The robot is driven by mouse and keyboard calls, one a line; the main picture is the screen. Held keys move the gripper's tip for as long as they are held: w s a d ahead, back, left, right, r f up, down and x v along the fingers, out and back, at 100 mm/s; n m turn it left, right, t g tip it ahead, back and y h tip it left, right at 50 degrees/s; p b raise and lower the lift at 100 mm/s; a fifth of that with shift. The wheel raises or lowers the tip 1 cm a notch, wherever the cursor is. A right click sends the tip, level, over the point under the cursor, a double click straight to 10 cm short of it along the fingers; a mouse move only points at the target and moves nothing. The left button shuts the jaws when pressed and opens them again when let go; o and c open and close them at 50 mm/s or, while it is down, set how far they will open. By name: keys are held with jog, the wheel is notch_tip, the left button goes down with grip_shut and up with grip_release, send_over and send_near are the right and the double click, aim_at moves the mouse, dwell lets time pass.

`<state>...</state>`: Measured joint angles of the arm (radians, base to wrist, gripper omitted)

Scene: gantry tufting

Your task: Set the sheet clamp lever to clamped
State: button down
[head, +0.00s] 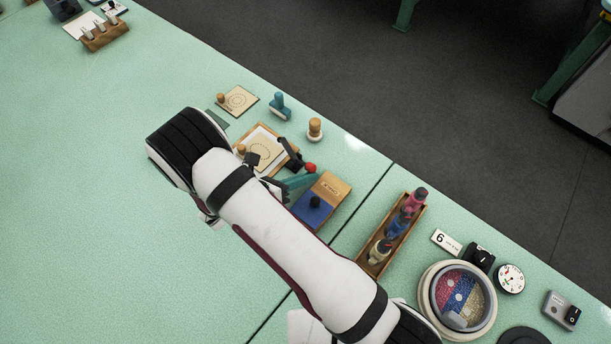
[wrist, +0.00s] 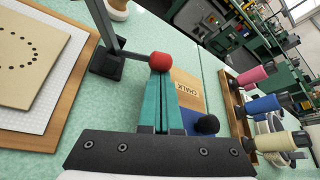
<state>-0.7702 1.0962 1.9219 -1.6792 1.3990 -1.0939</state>
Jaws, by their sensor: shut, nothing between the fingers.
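The sheet clamp lever is a black arm (head: 291,152) with a red ball knob (head: 311,168), beside the wooden board. In the wrist view the red knob (wrist: 160,61) is at the end of the black lever arm, which runs left to a black base (wrist: 106,66). My gripper (head: 304,180) has teal fingers and is shut and empty. In the wrist view my gripper (wrist: 161,78) has its fingertips right at the near side of the knob; I cannot tell whether they touch it. The wooden board (head: 240,147) carries white grid paper and a cream sheet (head: 264,150) with a dotted ring.
A wooden tray of thread spools (head: 419,212) and a round divided bowl (head: 426,307) stand further right. A wooden stamp (head: 315,129) and a teal tool (head: 279,106) stand behind. The left table is mostly clear.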

jog(key=shift+r+n, duration=0.3)
jog(key=shift+w+a+r+n+g+h, duration=0.2)
jog(key=shift+r+n+g+h, duration=0.2)
jog(key=shift+r+n+h, duration=0.15)
jog(key=n+h, duration=0.1)
jog(key=r+n+h, duration=0.1)
jog(key=shift+w+a+r+n+g, duration=0.25)
jog(key=shift+w+a+n+g, duration=0.1)
jog(key=shift+a+g, duration=0.05)
jog(key=shift+w+a+r, duration=0.4)
jog(key=shift+a, duration=0.1)
jog(key=v, duration=0.6)
jog(key=f+v, duration=0.1)
jog(key=v, duration=0.2)
jog(key=shift+a+r, duration=0.1)
jog(key=shift+a, duration=0.4)
